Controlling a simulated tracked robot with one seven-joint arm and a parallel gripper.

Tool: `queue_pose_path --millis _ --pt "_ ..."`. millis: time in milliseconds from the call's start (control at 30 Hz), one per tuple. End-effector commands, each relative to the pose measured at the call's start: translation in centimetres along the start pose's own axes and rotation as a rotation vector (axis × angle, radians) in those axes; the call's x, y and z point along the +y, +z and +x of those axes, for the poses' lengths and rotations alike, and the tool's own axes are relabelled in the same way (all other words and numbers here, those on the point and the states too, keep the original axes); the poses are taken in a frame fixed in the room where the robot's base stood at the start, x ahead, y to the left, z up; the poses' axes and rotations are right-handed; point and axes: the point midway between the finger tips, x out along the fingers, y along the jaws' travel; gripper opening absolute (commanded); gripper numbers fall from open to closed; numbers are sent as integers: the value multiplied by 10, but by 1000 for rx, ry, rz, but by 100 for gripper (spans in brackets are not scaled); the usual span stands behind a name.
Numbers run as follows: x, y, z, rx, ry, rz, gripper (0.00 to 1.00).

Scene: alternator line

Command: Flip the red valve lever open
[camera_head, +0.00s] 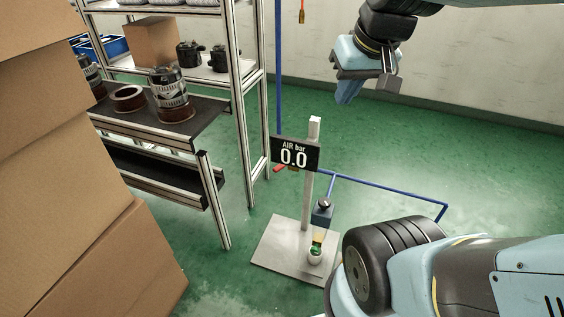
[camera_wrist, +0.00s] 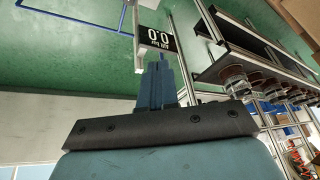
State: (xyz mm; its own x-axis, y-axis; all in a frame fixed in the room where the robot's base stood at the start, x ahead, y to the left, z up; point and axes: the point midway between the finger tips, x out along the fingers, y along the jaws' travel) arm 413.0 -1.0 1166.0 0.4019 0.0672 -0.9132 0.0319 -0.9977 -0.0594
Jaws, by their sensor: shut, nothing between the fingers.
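The red valve lever (camera_head: 280,168) is a small red piece sticking out to the left, just below the black AIR bar display (camera_head: 295,154), which reads 0.0. A bit of brass shows beside it under the display. My gripper (camera_head: 347,93) is shut and empty, in the air to the upper right of the display and apart from the lever. In the wrist view the blue fingers (camera_wrist: 157,85) are together, and the upside-down display (camera_wrist: 158,38) shows beyond them. I cannot make out the lever in the wrist view.
The display is on a metal post (camera_head: 310,180) over a grey base plate (camera_head: 270,250). Blue pipe (camera_head: 390,190) runs right from the post and another rises behind it. A shelf rack (camera_head: 240,110) and workbench (camera_head: 205,122) stand left; cardboard boxes (camera_head: 85,190) are nearer.

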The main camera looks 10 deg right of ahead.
Motion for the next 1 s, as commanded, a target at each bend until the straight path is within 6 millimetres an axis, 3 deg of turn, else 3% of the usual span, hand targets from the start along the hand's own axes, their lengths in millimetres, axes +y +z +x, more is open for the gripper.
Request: queue_pose_path --millis 567,1000 --pt "-1 -83 100 -210 -348 80 0" --pt "30 -144 199 -191 -619 206 0"
